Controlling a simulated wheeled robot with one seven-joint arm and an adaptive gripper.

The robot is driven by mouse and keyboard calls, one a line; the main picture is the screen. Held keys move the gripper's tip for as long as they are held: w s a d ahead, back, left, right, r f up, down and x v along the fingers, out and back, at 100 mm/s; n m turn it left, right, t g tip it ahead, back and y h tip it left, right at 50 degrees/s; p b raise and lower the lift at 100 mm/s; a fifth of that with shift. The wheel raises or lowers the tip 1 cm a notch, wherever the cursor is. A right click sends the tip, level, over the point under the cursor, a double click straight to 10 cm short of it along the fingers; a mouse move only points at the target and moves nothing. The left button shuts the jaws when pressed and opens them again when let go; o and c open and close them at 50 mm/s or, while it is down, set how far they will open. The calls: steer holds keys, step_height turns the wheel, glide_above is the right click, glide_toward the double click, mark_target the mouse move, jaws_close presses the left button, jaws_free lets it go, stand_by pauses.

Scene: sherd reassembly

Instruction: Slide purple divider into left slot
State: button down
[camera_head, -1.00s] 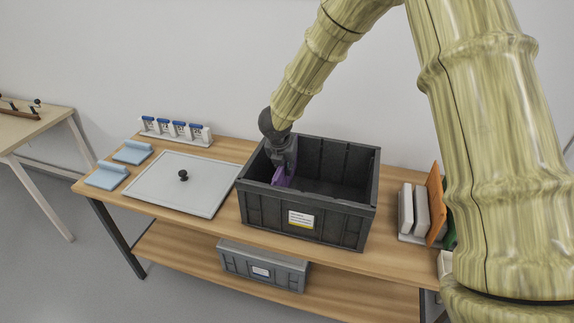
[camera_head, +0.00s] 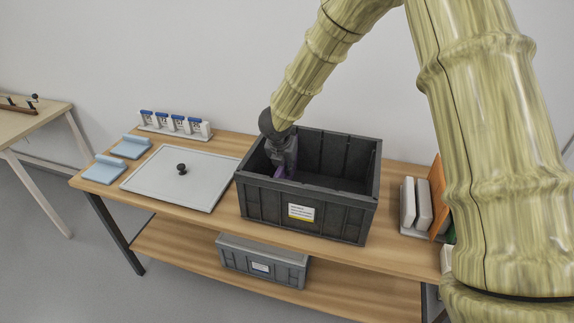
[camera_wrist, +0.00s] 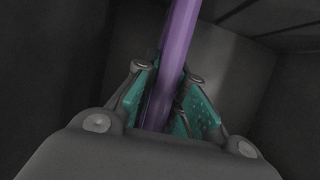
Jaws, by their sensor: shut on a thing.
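The purple divider (camera_head: 279,172) is mostly hidden inside the dark grey crate (camera_head: 305,212), near its left end. In the wrist view the divider (camera_wrist: 176,62) shows edge-on as a narrow purple strip between teal finger pads. My gripper (camera_head: 283,165) reaches down into the left part of the crate and is shut on the divider; it also shows in the wrist view (camera_wrist: 172,105). The crate's inner walls have vertical ribs. The slot by the divider and the divider's lower edge are hidden, so I cannot tell how deep it sits.
A grey lid (camera_head: 180,178) with a black knob lies left of the crate. Pale blue pieces (camera_head: 104,170) and a white rack (camera_head: 175,126) stand further left. White panels (camera_head: 415,204) and an orange panel (camera_head: 437,195) stand at right. A grey bin (camera_head: 262,262) sits on the lower shelf.

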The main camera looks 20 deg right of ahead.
steer(key=shift+f, duration=0.3)
steer(key=c, duration=1.4)
jaws_free()
steer(key=shift+r, duration=0.1)
steer(key=v, duration=1.2)
steer(key=shift+d, duration=0.1)
